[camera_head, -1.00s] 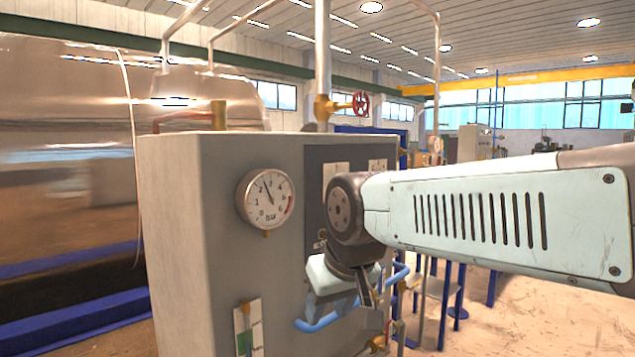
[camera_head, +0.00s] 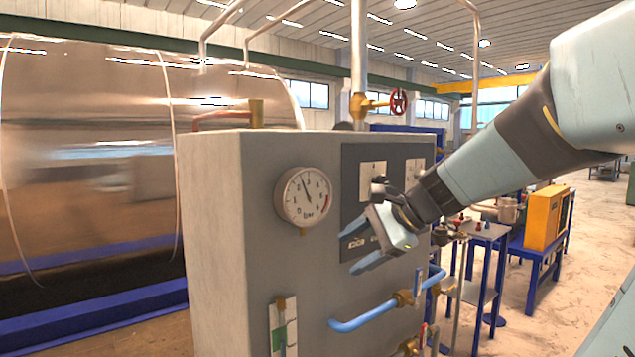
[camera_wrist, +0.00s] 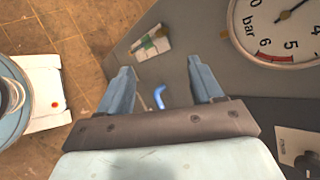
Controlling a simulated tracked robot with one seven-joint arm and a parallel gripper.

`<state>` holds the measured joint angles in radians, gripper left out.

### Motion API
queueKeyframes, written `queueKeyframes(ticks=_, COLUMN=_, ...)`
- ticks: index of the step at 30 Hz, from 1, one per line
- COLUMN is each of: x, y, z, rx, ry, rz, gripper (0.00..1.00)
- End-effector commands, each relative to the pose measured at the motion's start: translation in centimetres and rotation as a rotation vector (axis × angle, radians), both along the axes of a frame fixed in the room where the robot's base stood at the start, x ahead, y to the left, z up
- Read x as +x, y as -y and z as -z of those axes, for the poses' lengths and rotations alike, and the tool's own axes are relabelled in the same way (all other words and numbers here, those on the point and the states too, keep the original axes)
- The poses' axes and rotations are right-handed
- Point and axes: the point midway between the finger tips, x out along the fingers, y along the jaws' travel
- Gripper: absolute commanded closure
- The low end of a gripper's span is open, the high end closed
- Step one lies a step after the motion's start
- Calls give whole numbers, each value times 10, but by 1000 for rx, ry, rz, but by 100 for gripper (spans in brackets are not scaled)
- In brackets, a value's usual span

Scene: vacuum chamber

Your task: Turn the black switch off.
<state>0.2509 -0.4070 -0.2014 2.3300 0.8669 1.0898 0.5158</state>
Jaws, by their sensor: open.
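A dark panel (camera_head: 352,160) on the front of the grey cabinet carries two pale plates, a left one (camera_head: 373,170) and a right one (camera_head: 414,168). In the wrist view, a pale plate (camera_wrist: 294,142) with a black knob-like switch (camera_wrist: 309,162) shows at the lower right edge, partly cut off. In the head view my arm hides part of the panel, and I cannot clearly tell the switch's position there. My gripper (camera_head: 347,250) is open and empty in front of the lower panel, fingers toward the left; its spread fingers also show in the wrist view (camera_wrist: 160,68).
A round pressure gauge (camera_head: 303,196) sits left of the panel. A red valve wheel (camera_head: 399,102) stands above the cabinet (camera_head: 215,230). A blue bench with a yellow box (camera_head: 546,218) stands at right.

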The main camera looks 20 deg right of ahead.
Motion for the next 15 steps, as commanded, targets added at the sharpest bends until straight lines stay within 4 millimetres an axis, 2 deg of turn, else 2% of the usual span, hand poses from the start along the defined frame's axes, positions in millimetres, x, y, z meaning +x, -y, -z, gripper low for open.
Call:
queueKeyframes(ticks=3, x=36, y=39, z=-20, rx=278, ry=-41, rz=222, gripper=34)
queueKeyframes(ticks=7, x=69, y=92, z=-44, rx=585, ry=-55, rz=438, gripper=34)
queueKeyframes(ticks=12, x=94, y=167, z=-70, rx=914, ry=-32, rz=642, gripper=34)
queueKeyframes(ticks=15, x=100, y=200, z=-79, rx=1045, ry=-11, rz=712, gripper=34)
